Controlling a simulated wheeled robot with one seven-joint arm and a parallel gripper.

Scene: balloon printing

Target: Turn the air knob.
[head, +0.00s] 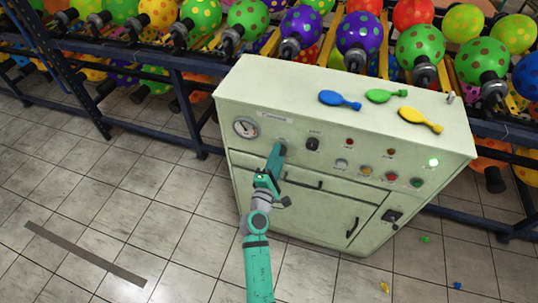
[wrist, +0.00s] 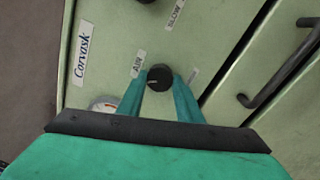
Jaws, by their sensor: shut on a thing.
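The air knob (wrist: 160,78) is a round black knob on the pale green cabinet's front panel, with an "AIR" label beside it in the wrist view. My gripper (wrist: 160,88) has its two teal fingers around the knob, one on each side, and is shut on it. In the head view my gripper (head: 281,149) reaches the panel just right of the round gauge (head: 246,128) and covers the knob there. The gauge also shows partly in the wrist view (wrist: 103,104), behind the left finger.
The cabinet (head: 245,90) carries a second black knob (head: 312,144), several buttons, and a lit green lamp (head: 434,162). Blue (head: 340,100), green (head: 385,96) and yellow (head: 420,120) flat balloons lie on top. Racks of inflated balloons stand behind. The tiled floor at left is mostly clear.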

